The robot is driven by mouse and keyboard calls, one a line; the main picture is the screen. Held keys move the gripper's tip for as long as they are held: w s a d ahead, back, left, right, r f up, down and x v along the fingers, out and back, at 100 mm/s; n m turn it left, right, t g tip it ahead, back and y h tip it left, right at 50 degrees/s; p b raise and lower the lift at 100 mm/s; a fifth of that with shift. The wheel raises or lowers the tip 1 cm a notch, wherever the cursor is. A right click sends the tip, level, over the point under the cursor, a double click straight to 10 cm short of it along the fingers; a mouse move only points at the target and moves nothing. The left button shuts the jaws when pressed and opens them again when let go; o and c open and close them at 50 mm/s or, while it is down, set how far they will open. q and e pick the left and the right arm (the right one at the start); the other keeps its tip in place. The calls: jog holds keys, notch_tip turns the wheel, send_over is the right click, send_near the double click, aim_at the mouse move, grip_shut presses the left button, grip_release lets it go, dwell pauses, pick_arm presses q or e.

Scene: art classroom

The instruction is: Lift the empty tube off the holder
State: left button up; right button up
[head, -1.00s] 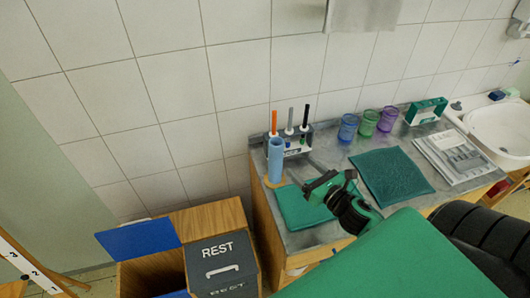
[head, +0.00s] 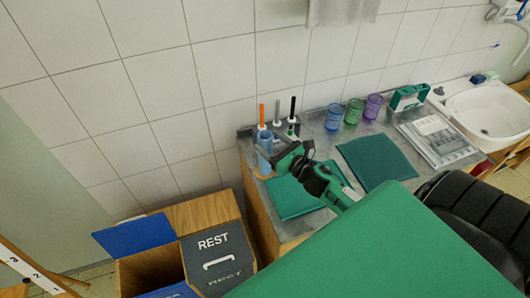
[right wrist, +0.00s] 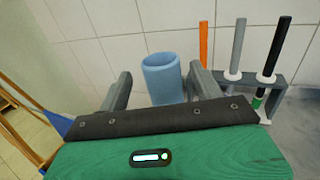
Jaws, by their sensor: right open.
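The blue tube (head: 264,152) stands upright at the left end of the grey counter, with its open top facing up. In the right wrist view the tube (right wrist: 163,80) shows between my two finger tips, with a gap on each side. The tube's lower part is hidden behind the gripper body in the wrist view. My left gripper is not in view.
A rack (head: 288,130) with orange, grey and black upright tools stands close behind the tube. A bin marked REST (head: 217,262) stands below the counter's left end.

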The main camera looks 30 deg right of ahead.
aim_at(261, 134)
jog(key=w+p, duration=0.1)
jog(key=w, duration=0.1)
jog(key=w+p, duration=0.1)
jog(key=w, duration=0.1)
jog(key=shift+a+r+p, duration=0.2)
jog(key=shift+r+p, duration=0.1)
jog(key=shift+w+f, duration=0.15)
jog(key=shift+w, duration=0.35)
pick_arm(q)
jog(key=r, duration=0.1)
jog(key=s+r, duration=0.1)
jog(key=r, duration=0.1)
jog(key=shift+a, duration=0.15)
pick_arm(e)
jog(key=shift+c, duration=0.5)
jog(key=c, duration=1.2)
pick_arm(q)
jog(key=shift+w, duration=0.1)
